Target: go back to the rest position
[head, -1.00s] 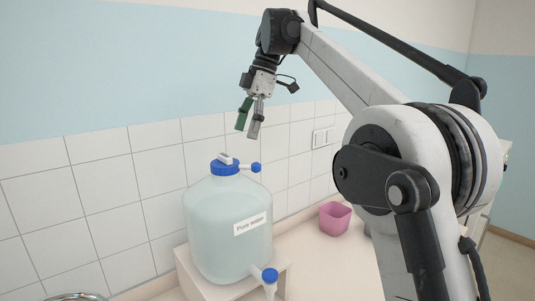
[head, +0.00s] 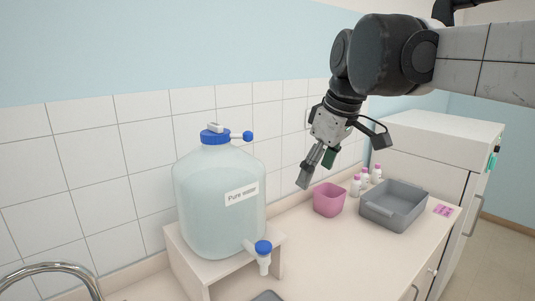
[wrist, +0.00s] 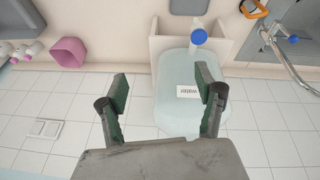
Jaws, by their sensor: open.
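My gripper (head: 315,170) hangs in the air above the counter, in front of the tiled wall, pointing down and tilted to the left. It is apart from everything in the head view. In the wrist view its two green-padded fingers (wrist: 162,90) are spread wide with nothing between them. The large pure water jug (head: 218,215) stands to its left on a white stand (head: 192,268). The jug also shows beyond the fingers in the wrist view (wrist: 172,112).
A pink cup (head: 328,203) stands on the counter below my gripper. Small white bottles (head: 364,181) and a grey tray (head: 393,207) stand to its right, with a pink note (head: 443,210). A tap (head: 62,270) is at lower left. The counter's front right is clear.

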